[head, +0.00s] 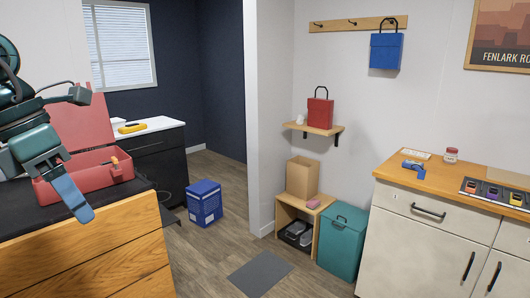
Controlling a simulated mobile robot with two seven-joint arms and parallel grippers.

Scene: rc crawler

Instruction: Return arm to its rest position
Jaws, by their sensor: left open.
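My left arm comes in from the left edge, with its teal and blue left gripper (68,190) hanging in front of the open red case (108,166). The gripper is open and I see nothing held in it. Its parts overlap, so one finger is hard to make out. The red case stands on the dark top of a wooden cabinet (100,260), its lid raised. A small orange thing (115,161) shows at the case's edge. My right gripper is not in view.
A blue box (204,203) stands on the floor past the cabinet. A yellow item (132,128) lies on the white counter behind. At right, a wooden-topped counter (440,180) holds a blue tool (413,166), a jar and a tray. A teal bin (342,243) stands beside it. Floor between is mostly clear.

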